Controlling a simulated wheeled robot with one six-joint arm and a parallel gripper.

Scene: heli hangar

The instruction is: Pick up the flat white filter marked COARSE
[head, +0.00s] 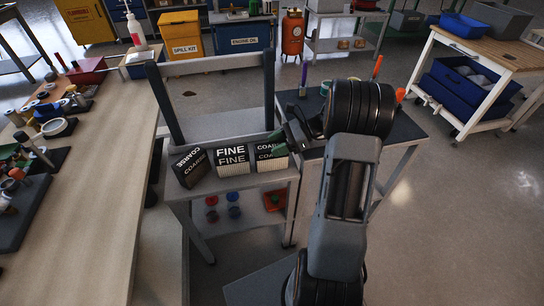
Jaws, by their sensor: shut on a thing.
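Three filters with black label faces and white pleated edges stand on a small grey cart (240,182). The left one, marked COARSE (191,167), is turned at an angle. The middle one is marked FINE (231,160). The right one, marked COARSE (270,160), is upright beside the FINE one. My gripper (279,145), with green finger pads, is at the top right of this right COARSE filter and is shut on it. My arm comes in from the right. The filter's far side is hidden, and I cannot tell whether it is clear of the cart top.
The cart has an upright frame behind the filters and red and blue parts on its lower shelf. A dark-topped table (402,128) stands right, behind my arm. A long workbench (110,130) with many small items runs along the left.

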